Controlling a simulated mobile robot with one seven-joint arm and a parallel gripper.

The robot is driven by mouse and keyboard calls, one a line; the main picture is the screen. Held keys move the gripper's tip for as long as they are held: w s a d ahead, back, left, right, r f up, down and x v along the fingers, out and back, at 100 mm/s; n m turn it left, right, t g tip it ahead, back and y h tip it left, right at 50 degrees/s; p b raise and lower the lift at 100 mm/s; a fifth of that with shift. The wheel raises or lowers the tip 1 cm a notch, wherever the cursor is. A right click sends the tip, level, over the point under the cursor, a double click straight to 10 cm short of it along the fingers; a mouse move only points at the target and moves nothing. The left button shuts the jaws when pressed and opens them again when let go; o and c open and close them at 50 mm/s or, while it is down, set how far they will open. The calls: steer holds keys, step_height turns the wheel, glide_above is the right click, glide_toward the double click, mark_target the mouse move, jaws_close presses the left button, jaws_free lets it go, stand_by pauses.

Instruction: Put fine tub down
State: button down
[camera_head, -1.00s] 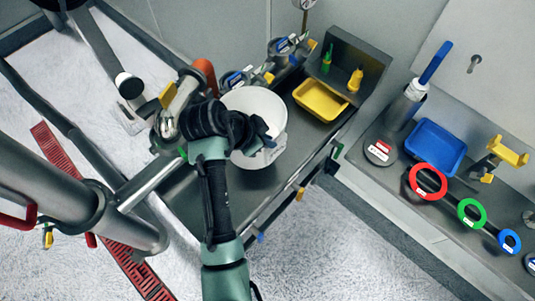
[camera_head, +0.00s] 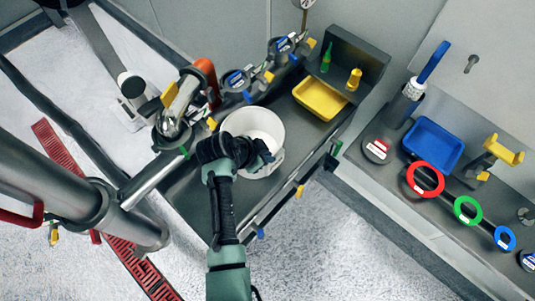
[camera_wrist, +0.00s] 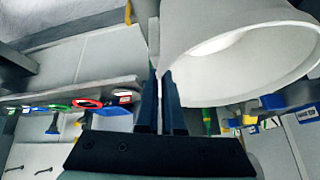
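The fine tub (camera_head: 262,119) is a round white open tub over the grey metal bench, left of the yellow tray in the head view. In the wrist view the tub (camera_wrist: 238,48) fills the upper right, its open mouth showing. My gripper (camera_head: 262,156) is at the tub's near side. In the wrist view its dark fingers (camera_wrist: 160,92) are close together on a thin pale part at the tub's left side, which looks like a handle. My wrist covers part of the tub's near side. I cannot tell whether its base touches the bench.
A yellow tray (camera_head: 319,99) sits on the bench (camera_head: 293,139) to the right, with green and yellow bottles behind. Clamps stand along the back edge. A steel pipe (camera_head: 160,149) is close on the left. A second counter holds a blue tray (camera_head: 433,144) and coloured rings.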

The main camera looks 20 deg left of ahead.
steer(key=shift+w, duration=0.1)
steer(key=c, duration=1.4)
jaws_free()
steer(key=shift+f, duration=0.1)
steer(key=o, duration=0.4)
steer(key=shift+c, duration=0.2)
steer(key=shift+r, duration=0.2)
steer(key=b+v, duration=0.1)
steer(key=v, duration=1.1)
steer(key=shift+b, duration=0.4)
